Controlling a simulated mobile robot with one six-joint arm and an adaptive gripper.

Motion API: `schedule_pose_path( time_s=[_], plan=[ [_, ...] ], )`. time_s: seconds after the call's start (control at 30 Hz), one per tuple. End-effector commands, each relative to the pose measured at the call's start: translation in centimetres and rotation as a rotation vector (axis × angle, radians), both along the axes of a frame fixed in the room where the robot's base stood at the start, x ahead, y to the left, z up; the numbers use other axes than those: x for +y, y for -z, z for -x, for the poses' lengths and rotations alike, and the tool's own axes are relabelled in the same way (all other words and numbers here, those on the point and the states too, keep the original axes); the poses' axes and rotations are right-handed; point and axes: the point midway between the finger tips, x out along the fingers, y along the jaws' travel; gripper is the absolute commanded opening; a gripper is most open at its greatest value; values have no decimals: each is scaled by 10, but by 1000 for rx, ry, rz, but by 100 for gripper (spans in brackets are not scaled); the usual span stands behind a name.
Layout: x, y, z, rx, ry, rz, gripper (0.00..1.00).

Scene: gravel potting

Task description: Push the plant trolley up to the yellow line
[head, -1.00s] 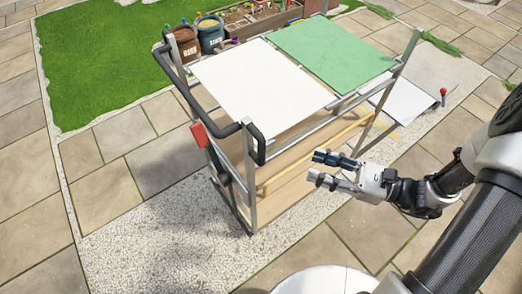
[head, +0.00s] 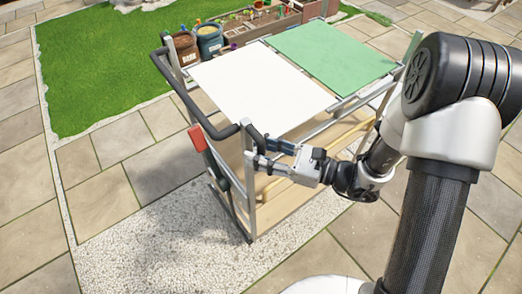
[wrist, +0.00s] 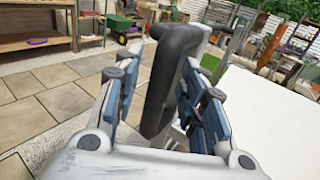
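The plant trolley (head: 283,207) has a metal frame, wooden sides and a white panel (head: 262,88) and a green panel (head: 333,52) on top. It stands on a pale gravel strip. Its black handle (head: 190,101) runs along the near left end, with a red lever piece (head: 197,138) below. My gripper (head: 262,156) is at the handle's right end. In the wrist view its fingers are open on either side of the black handle bar (wrist: 160,85), with a gap visible at the left. I cannot make out the yellow line.
Labelled buckets (head: 209,38) and a planter box stand behind the trolley beside the grass (head: 95,70). Paving (head: 100,205) lies clear at the left and front. The wrist view shows wooden shelving (wrist: 35,25) and a green cart (wrist: 119,25) farther off.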

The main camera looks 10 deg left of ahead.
Motion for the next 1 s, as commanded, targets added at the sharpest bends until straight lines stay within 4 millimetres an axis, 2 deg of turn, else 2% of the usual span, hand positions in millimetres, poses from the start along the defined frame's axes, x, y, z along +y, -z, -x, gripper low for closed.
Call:
schedule_pose_path(
  time_s=[0.17,0.73,1.0],
  plan=[
    [0,0,0,0,0,0,38],
    [0,0,0,0,0,0,0],
    [0,0,0,0,0,0,0]
  ],
)
